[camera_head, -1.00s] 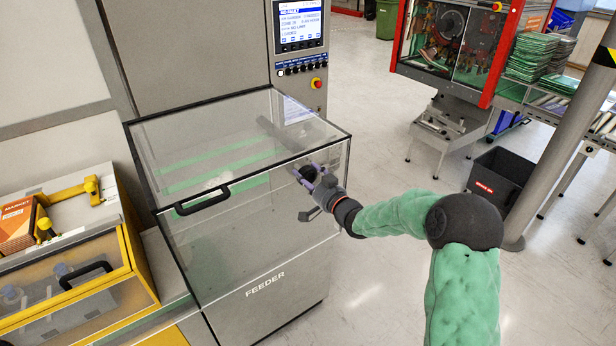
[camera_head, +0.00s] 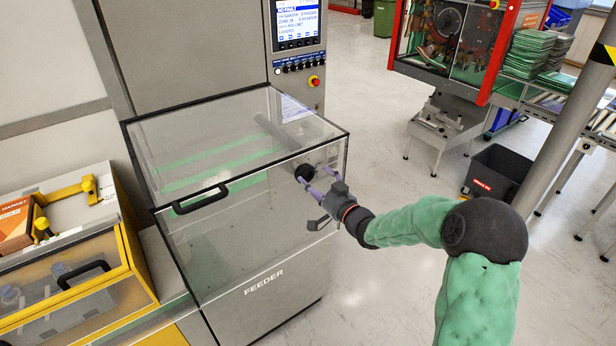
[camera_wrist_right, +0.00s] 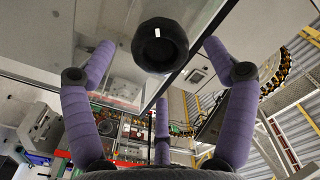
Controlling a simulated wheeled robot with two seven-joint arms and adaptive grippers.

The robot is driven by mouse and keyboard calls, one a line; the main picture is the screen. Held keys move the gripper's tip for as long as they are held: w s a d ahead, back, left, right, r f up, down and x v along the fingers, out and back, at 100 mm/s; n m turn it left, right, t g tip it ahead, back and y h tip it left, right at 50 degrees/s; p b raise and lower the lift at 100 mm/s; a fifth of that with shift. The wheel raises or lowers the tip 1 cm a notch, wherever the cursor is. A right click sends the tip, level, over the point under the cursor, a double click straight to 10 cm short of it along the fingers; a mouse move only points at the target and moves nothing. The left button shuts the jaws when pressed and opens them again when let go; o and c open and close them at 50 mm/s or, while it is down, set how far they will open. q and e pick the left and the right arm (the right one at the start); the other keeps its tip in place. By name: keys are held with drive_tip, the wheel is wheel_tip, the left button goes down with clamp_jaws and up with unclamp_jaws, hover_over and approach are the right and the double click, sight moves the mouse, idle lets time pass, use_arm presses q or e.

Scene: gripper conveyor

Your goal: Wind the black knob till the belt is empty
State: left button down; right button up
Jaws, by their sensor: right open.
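The black knob (camera_head: 305,172) sits on the right-hand part of the clear front of the feeder (camera_head: 258,232). In the right wrist view the knob (camera_wrist_right: 160,46) is a round black cap with a small white mark, ahead of the spread fingers. My right gripper (camera_head: 318,183) is open just in front of the knob, with nothing between its purple fingers. In the right wrist view the gripper (camera_wrist_right: 158,85) shows its fingers apart, clear of the knob. Green strips, seemingly the belt (camera_head: 222,165), show through the clear cover. My left gripper is out of view.
The cover has a black handle (camera_head: 202,199). A control panel with a lit screen (camera_head: 298,22) and a red button (camera_head: 314,81) stands behind. A yellow-framed machine (camera_head: 75,260) is at left, a black bin (camera_head: 497,172) at right. The floor between is clear.

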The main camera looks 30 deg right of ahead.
drive_tip(key=s, duration=0.7)
drive_tip(key=shift+d, duration=0.25)
